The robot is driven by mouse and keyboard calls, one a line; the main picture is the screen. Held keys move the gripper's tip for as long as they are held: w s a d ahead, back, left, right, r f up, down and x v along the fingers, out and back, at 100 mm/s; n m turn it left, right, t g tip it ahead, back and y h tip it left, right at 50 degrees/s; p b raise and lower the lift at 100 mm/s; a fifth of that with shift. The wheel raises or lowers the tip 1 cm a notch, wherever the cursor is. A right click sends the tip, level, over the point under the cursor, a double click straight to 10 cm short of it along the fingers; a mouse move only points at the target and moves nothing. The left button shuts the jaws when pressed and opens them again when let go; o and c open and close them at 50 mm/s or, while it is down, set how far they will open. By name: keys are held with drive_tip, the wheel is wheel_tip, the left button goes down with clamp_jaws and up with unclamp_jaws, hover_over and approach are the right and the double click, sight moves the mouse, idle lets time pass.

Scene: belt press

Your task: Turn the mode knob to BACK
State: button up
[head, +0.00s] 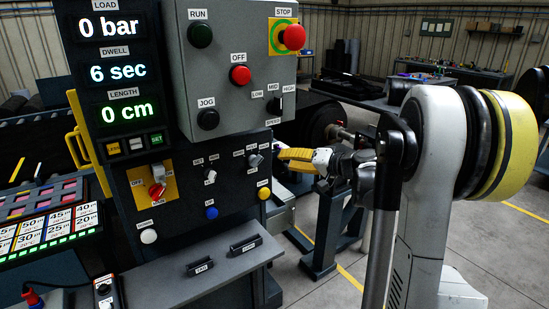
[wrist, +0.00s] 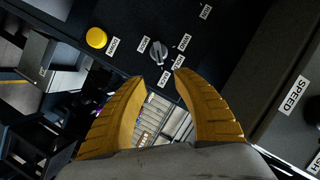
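The mode knob is most likely the small grey knob (head: 255,160) on the dark lower panel, with several small labels around it. The wrist view shows it as a grey knob (wrist: 158,50) just beyond my fingertips. Which one the knob points at I cannot tell. My gripper (wrist: 159,77) is open with a gap between its yellow fingers and nothing in it. In the head view my gripper (head: 290,156) is right of the knob, apart from it.
A yellow button (head: 264,193) sits below the knob. Another small knob (head: 210,176) and a blue button (head: 212,212) are to the left. The grey box (head: 222,60) with RUN, OFF, JOG, STOP and a speed switch (head: 275,103) juts out above. A grey ledge (head: 190,280) lies below.

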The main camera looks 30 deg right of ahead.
drive_tip(key=s+a+f+n+g+b, duration=0.1)
drive_tip(key=s+a+f+g, duration=0.3)
drive_tip(key=a, duration=0.6)
drive_tip(key=s+a+r+n+g+b, duration=0.15)
drive_tip(key=s+a, duration=0.35)
drive_tip(key=a, duration=0.6)
drive_tip(key=s+a+f+n+h+b, duration=0.1)
drive_tip(key=s+a+f+n+h, duration=0.1)
drive_tip(key=s, duration=0.7)
drive_tip(key=s+a+f+n+g+h+b, duration=0.1)
drive_tip(key=s+a+f+n+h, duration=0.1)
drive_tip(key=s+f, duration=0.5)
drive_tip(key=s+a+h, duration=0.1)
drive_tip(key=s+a, duration=0.1)
drive_tip(key=s, duration=0.1)
drive_tip(key=shift+a+f, duration=0.2)
drive_tip(key=shift+g, duration=0.25)
